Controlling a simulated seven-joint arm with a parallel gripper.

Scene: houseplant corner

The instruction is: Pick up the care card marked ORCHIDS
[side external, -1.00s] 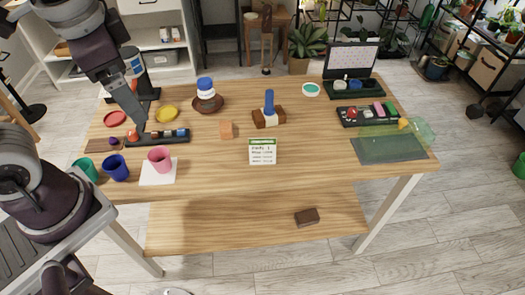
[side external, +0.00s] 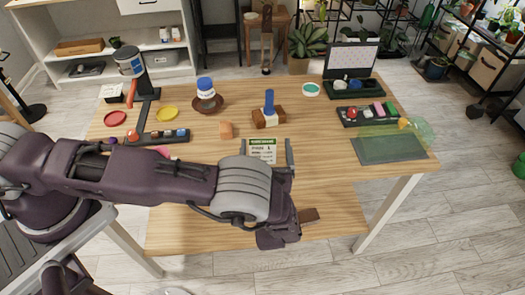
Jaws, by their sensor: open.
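A white care card (side external: 262,152) with a green top band lies near the middle of the table's front half. Its lettering is too small to read for sure, so I cannot tell whether it says ORCHIDS. My gripper (side external: 266,146) is open, with one finger to the left of the card and one to its right. Both fingers look apart from the card. My wrist hides the area just in front of the card. I see no other card clearly.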

